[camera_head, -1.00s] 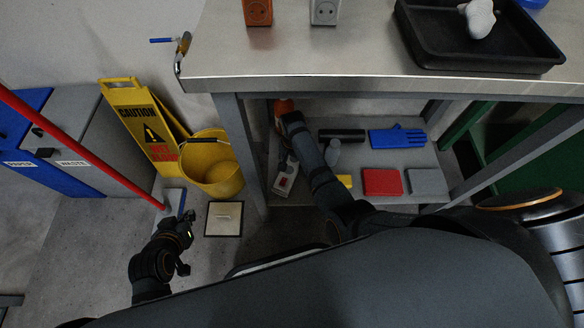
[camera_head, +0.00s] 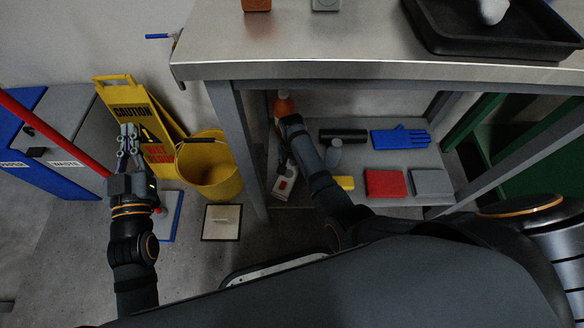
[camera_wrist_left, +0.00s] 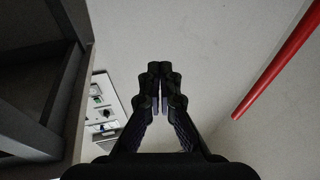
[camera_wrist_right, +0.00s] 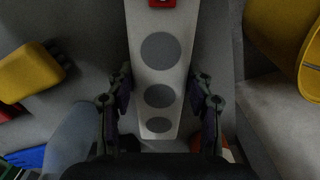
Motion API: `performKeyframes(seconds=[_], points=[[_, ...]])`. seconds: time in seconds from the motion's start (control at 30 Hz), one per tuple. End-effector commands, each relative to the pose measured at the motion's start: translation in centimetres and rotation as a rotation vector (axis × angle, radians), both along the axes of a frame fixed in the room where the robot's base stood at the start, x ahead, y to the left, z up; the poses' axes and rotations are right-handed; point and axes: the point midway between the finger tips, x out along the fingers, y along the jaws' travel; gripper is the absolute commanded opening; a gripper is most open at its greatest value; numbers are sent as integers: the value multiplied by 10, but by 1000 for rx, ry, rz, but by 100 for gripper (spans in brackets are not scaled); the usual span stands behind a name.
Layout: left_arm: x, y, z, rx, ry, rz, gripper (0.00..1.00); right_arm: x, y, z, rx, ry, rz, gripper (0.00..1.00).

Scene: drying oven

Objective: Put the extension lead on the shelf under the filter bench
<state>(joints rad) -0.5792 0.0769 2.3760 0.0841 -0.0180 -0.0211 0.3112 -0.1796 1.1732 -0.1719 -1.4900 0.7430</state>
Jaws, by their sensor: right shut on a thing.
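The extension lead is a long white bar with grey round sockets and a red switch. In the right wrist view the lead (camera_wrist_right: 157,75) runs between the fingers of my right gripper (camera_wrist_right: 160,98), which is shut on it. In the head view the lead (camera_head: 283,186) shows at the left end of the lower shelf (camera_head: 385,155), partly hidden by my right gripper (camera_head: 286,140); I cannot tell whether it touches the shelf. My left gripper (camera_head: 128,132) is up in front of the yellow caution sign; its fingertips meet, empty, in the left wrist view (camera_wrist_left: 160,75).
The shelf also holds an orange-topped bottle (camera_head: 284,104), black roll (camera_head: 343,135), blue gloves (camera_head: 400,138), red box (camera_head: 385,183) and grey box (camera_head: 431,183). A bench leg (camera_head: 240,150) borders it. Left stand a yellow bucket (camera_head: 212,170), caution sign (camera_head: 125,100) and red pole (camera_head: 55,135).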

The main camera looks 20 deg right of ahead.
Motion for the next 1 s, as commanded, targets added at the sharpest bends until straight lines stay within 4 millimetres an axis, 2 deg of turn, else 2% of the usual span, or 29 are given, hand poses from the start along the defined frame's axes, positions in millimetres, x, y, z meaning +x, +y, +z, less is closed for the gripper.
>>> performKeyframes(seconds=[0.2,0.43,0.6,0.97,1.0], points=[[-6,0,44,5,-186,1,0,0,0,-5,0,-1,0,8],[-17,-1,80,7,-338,-1,0,0,0,-8,0,-1,0,8],[-21,-1,88,8,-376,-1,0,0,0,-8,0,-1,0,8],[-22,-1,91,9,-389,-2,0,0,0,-11,0,0,0,8],[-22,-1,91,9,-388,-2,0,0,0,-11,1,1,0,58]])
